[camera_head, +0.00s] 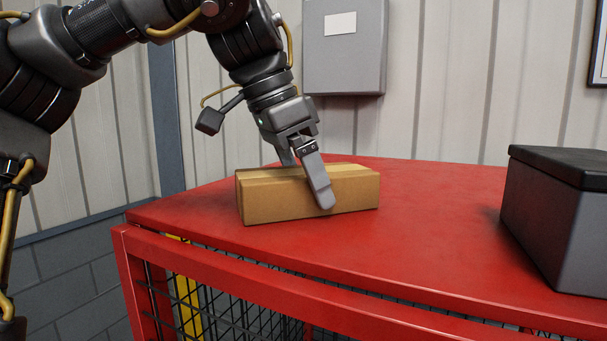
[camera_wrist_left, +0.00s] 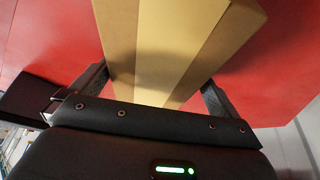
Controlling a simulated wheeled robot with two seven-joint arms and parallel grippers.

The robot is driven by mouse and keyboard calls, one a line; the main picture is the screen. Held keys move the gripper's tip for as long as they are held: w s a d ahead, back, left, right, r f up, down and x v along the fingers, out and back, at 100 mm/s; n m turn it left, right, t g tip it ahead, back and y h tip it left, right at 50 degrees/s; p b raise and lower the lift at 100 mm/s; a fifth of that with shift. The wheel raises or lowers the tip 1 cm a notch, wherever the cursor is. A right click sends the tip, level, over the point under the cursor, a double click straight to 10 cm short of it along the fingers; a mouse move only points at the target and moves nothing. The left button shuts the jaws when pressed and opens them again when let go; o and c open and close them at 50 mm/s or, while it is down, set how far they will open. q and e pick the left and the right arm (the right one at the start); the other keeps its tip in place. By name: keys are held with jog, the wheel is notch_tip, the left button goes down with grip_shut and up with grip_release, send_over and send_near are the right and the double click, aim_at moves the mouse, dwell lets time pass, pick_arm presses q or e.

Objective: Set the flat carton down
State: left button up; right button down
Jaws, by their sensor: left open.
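A flat brown cardboard carton (camera_head: 275,200) with a lighter tape strip lies on the red table top (camera_head: 430,240), near its left end. My left gripper (camera_head: 303,192) comes down over the carton from above, with one finger in front of its near side and the other behind it. In the left wrist view the carton (camera_wrist_left: 120,40) runs between the two spread fingers (camera_wrist_left: 155,92). The gripper is open around the carton; whether a finger touches it I cannot tell. My right gripper is in neither view.
A dark grey box with a black lid (camera_head: 560,215) stands at the right end of the table. A grey wall cabinet (camera_head: 345,60) hangs behind the table. The table between carton and dark box is clear. Wire mesh (camera_head: 230,310) shows below the front edge.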

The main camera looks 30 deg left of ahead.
aim_at(284, 172)
pick_arm(q)
jog(key=shift+r, duration=0.25)
jog(key=v, duration=0.7)
jog(key=shift+s+d+r, duration=0.1)
jog(key=shift+s, duration=0.15)
